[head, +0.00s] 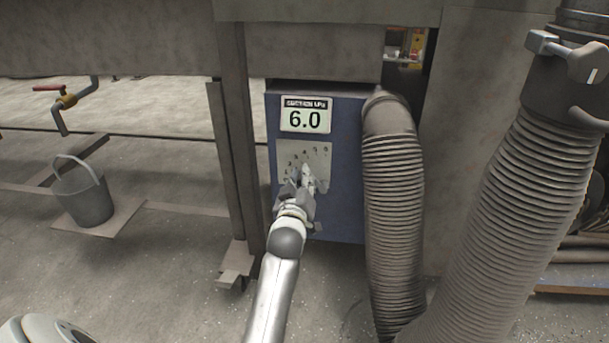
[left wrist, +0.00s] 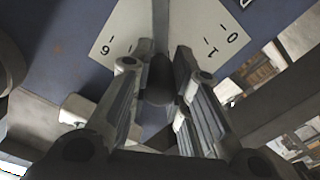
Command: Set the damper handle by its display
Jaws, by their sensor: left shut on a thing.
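A blue damper box (head: 348,140) stands under the grey structure. Its white display (head: 305,115) reads 6.0 under a dark label strip. Below it is a pale scale plate (head: 319,151) with small numbers; its edges also show in the left wrist view (left wrist: 125,32), with marks 6, 1 and 0. My left gripper (head: 304,175) is at the plate and covers its lower part. In the left wrist view its two fingers stand on either side of the dark damper handle (left wrist: 160,80), shut on it. The handle is mostly hidden in the head view. My right gripper is not in view.
A ribbed hose (head: 393,185) runs down the box's right side. A larger ribbed hose (head: 515,200) with a clamp fills the right. A steel post (head: 237,140) stands just left of the box.

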